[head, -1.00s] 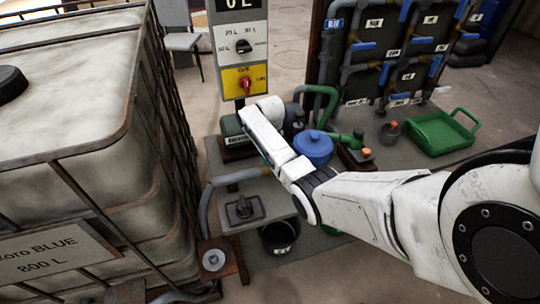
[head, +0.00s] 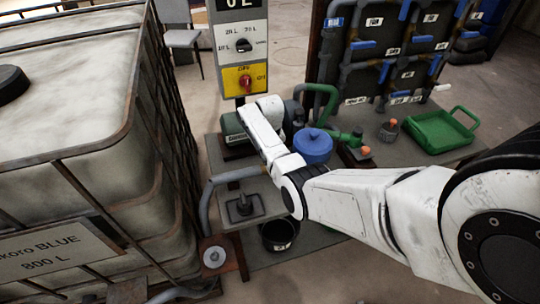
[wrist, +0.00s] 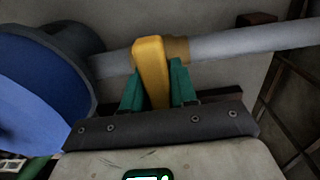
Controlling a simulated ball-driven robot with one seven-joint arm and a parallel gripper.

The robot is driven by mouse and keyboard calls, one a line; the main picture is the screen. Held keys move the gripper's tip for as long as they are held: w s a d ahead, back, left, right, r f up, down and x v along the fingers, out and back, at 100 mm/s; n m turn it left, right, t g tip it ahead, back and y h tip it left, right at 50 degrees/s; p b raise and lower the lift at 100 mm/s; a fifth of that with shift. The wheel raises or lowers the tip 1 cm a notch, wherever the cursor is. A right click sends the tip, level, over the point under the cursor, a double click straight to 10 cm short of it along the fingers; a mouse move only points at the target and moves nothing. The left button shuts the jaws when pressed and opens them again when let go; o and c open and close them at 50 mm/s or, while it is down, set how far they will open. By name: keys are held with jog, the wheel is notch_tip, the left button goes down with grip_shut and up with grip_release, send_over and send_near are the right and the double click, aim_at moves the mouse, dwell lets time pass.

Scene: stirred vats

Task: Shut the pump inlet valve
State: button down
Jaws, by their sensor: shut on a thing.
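The pump inlet valve shows in the wrist view as a yellow lever handle (wrist: 151,70) on a brass-coloured body (wrist: 177,50), set in a grey pipe (wrist: 245,43). My gripper (wrist: 157,88) has its green fingers closed on either side of the handle. The handle lies across the pipe in this picture, though its exact angle is hard to judge.
In the head view a caged tank (head: 70,150) fills the left.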

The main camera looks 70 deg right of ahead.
jog(key=shift+w+r, duration=0.1)
dwell(0.3)
jog(key=c, duration=1)
grip_release()
notch_tip(320, 180, up, 11)
jog(key=shift+f, duration=0.15)
